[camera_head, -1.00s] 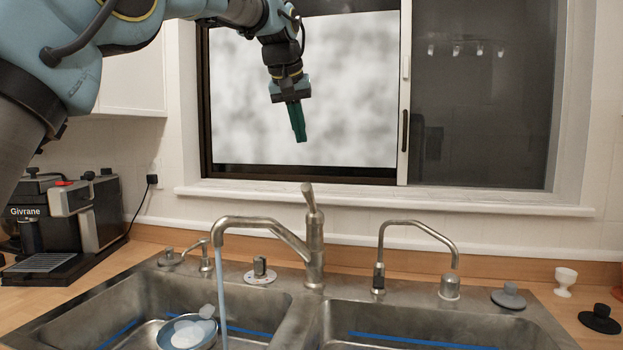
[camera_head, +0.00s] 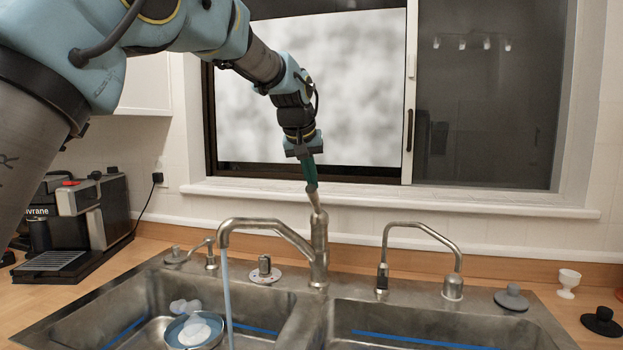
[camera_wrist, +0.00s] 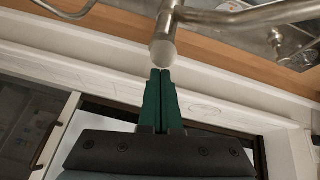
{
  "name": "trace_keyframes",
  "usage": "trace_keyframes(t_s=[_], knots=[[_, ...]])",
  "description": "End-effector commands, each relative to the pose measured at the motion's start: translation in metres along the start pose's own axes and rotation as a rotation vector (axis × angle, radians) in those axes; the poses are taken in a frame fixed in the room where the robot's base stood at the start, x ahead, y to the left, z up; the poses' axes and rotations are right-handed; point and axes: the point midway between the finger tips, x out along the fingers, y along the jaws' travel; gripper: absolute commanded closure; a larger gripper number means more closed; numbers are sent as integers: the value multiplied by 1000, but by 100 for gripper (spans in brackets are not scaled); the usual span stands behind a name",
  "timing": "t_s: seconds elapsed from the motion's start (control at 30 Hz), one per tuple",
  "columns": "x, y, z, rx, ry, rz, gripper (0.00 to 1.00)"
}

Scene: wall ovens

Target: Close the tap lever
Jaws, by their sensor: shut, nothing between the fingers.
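The main tap (camera_head: 318,245) is a brushed metal faucet at the back of the sink, between the two basins. Its lever (camera_head: 315,199) stands up from the top, tilted slightly left, and water (camera_head: 228,290) runs from the spout into the left basin. My gripper (camera_head: 312,188) is shut and empty, its green fingers pointing down at the lever's top. In the wrist view the shut fingertips (camera_wrist: 161,72) are right at the rounded lever end (camera_wrist: 163,52); whether they touch it I cannot tell.
A second curved tap (camera_head: 420,230) stands to the right and a small tap (camera_head: 208,250) to the left. A blue bowl (camera_head: 175,335) sits in the left basin. The window sill (camera_head: 450,197) runs behind. A coffee machine (camera_head: 80,215) stands at left.

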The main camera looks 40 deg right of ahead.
Motion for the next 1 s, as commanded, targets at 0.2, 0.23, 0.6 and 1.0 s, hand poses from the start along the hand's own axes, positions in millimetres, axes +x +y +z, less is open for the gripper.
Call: trace_keyframes(t_s=[0.2, 0.23, 0.6, 1.0], knots=[[0, 0, 0, 0, 0, 0, 100], [0, 0, 0, 0, 0, 0, 100], [7, -3, 13, 4, 71, 13, 100], [6, -5, 27, 10, 196, 38, 100]])
